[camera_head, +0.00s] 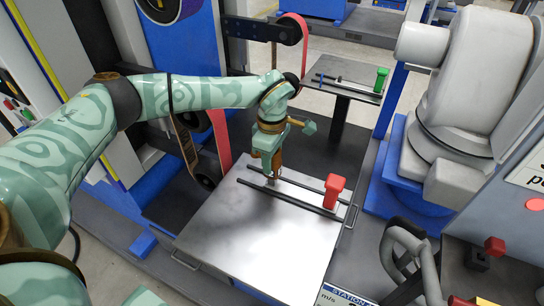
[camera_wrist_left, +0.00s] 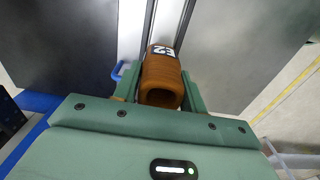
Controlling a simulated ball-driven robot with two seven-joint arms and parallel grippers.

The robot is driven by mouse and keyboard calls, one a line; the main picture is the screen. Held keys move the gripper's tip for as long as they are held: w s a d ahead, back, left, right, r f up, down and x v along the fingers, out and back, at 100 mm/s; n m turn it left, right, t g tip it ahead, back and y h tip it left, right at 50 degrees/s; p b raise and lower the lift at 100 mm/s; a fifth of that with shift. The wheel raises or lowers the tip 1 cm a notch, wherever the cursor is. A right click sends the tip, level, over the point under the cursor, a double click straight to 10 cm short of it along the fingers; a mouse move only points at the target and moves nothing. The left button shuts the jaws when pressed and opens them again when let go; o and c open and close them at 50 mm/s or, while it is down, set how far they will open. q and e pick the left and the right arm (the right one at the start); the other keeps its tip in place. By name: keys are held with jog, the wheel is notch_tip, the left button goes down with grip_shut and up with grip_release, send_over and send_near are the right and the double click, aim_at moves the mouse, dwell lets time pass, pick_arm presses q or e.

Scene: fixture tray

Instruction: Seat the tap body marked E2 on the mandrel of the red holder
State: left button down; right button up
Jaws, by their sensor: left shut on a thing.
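My left gripper (camera_head: 268,165) points down over the left end of the dark rails on the near metal tray (camera_head: 250,245). It is shut on the orange-brown tap body marked E2 (camera_wrist_left: 162,78), which sits between the green fingers in the left wrist view with its open end toward the camera. In the head view the fingers mostly hide the tap body (camera_head: 277,160). The red holder block (camera_head: 334,190) stands at the right end of the rails, apart from the gripper. A small post shows under the fingers; I cannot tell whether it touches the tap body. My right gripper is not in view.
A second tray table (camera_head: 345,75) with a green holder (camera_head: 381,78) stands farther back. A large pale robot arm (camera_head: 465,80) on a blue base is at the right. A grey looped part (camera_head: 405,245) is at the lower right. The tray's front is bare.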

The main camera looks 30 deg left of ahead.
pick_arm(q)
jog(key=shift+r+p, duration=0.1)
jog(key=shift+p, duration=0.2)
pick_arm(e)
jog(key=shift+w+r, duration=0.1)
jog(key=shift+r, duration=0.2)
pick_arm(q)
jog(key=shift+f+b, duration=0.65)
jog(key=shift+f, duration=1.4)
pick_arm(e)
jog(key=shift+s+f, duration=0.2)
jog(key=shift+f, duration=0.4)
pick_arm(q)
jog(key=c, duration=0.7)
grip_release()
notch_tip(320, 180, up, 16)
jog(key=p, duration=0.4)
jog(key=shift+r+p, duration=0.15)
jog(key=shift+p, duration=0.2)
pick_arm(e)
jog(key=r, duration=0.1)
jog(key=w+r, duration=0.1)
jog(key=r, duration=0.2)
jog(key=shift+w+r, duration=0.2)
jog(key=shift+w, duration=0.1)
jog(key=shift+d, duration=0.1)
